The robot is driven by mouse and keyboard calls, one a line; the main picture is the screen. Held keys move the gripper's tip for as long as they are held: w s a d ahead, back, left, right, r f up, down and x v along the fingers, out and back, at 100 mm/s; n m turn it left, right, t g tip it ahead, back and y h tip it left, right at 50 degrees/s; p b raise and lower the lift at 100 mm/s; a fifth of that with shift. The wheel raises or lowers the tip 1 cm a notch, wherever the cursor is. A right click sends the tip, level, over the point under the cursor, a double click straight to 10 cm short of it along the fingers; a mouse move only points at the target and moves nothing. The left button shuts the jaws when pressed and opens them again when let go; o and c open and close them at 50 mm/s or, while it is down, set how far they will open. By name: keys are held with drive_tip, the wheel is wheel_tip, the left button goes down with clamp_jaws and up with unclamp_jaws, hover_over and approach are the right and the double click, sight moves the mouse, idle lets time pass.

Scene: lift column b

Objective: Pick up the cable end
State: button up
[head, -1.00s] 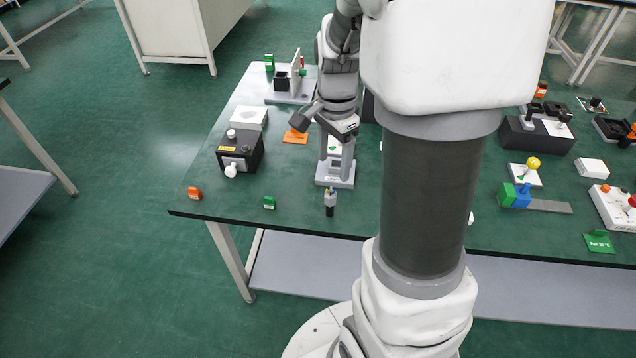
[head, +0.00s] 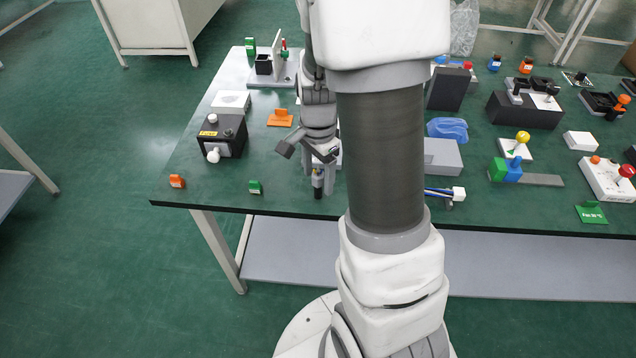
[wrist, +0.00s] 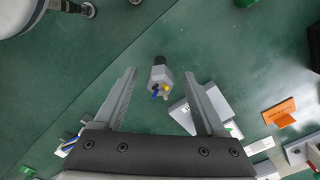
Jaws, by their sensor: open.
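A small grey connector piece with a black end and blue and yellow bits (wrist: 160,78), which looks like the cable end, is near the table's front edge. It also shows in the head view (head: 318,188), partly hidden by my gripper. My gripper (wrist: 160,74) is open, with its fingers on either side of the piece in the wrist view. I see no contact, and the height between them is hard to judge. A white connector with blue wires (head: 456,193) lies further right near the edge, beside my column.
A pale block (wrist: 207,106) is close beside the right finger in the wrist view. A black box with a white knob (head: 222,135), an orange tag (head: 280,118) and a green tag (head: 255,187) are to the left. My column hides part of the table (head: 225,185).

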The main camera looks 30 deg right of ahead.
clamp_jaws()
drive_tip(key=shift+r, duration=0.1)
idle(0.3)
